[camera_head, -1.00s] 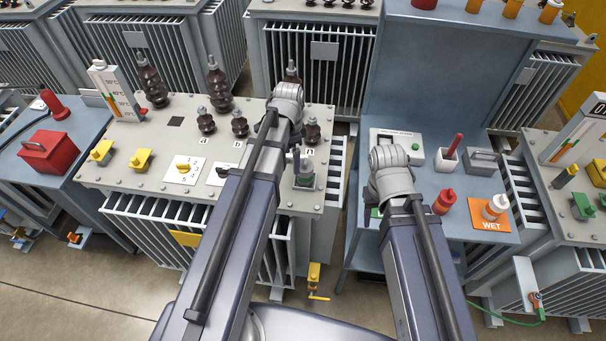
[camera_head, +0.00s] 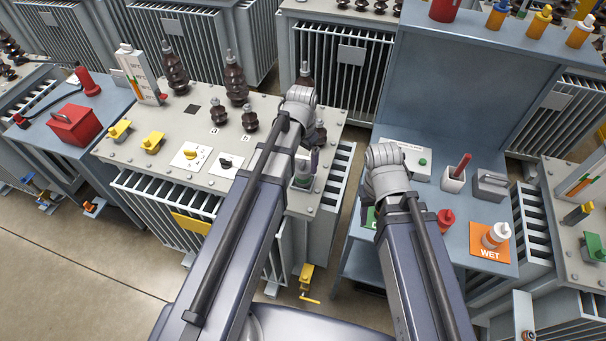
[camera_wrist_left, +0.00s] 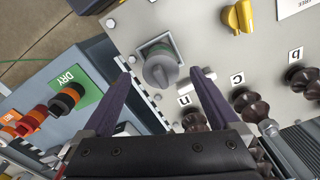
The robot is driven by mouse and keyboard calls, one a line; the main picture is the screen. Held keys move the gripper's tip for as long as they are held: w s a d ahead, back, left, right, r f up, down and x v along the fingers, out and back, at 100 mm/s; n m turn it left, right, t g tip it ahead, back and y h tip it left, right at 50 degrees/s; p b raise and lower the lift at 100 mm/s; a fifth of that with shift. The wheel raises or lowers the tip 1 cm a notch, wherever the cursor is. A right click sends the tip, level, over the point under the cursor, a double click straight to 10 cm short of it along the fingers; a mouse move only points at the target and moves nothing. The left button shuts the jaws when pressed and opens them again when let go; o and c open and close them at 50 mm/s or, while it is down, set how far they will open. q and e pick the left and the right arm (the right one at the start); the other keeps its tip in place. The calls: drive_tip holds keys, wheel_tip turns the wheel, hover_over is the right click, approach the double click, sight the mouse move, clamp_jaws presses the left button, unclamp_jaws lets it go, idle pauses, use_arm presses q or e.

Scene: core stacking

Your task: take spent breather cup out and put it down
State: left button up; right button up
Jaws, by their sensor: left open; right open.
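A grey round cup-like fitting (camera_wrist_left: 160,70) with a bar handle sits in a green-grey square seat (camera_wrist_left: 150,48) on the transformer top, in the left wrist view. In the head view the fitting (camera_head: 303,172) is partly hidden by my left arm. My left gripper (camera_wrist_left: 161,76) is open and empty, its fingers apart below the fitting in the wrist view, with the fitting between and just beyond the tips. I cannot tell whether they touch it. My right arm's wrist is over the blue bench; its fingers are hidden.
The blue bench (camera_head: 455,215) holds an orange WET mat (camera_head: 478,252) with a white-and-orange cup (camera_head: 496,235), a red cup (camera_head: 445,220), a white holder (camera_head: 454,180) and a grey box (camera_head: 489,186). A green DRY mat (camera_wrist_left: 68,88) bears a dark-and-orange cup. Brown insulators (camera_wrist_left: 248,105) stand near my left gripper.

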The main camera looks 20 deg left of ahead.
sight(303, 173)
use_arm(q)
drive_tip(key=shift+w+d+f+b, duration=0.1)
drive_tip(key=shift+w+f+b, duration=0.05)
drive_tip(key=shift+f+b, duration=1.8)
drive_tip(key=shift+w+f+b, duration=0.15)
drive_tip(key=shift+f+b, duration=1.7)
drive_tip(key=shift+f, duration=0.2)
drive_tip(key=shift+r, duration=0.1)
drive_tip(key=shift+c, duration=0.3)
clamp_jaws()
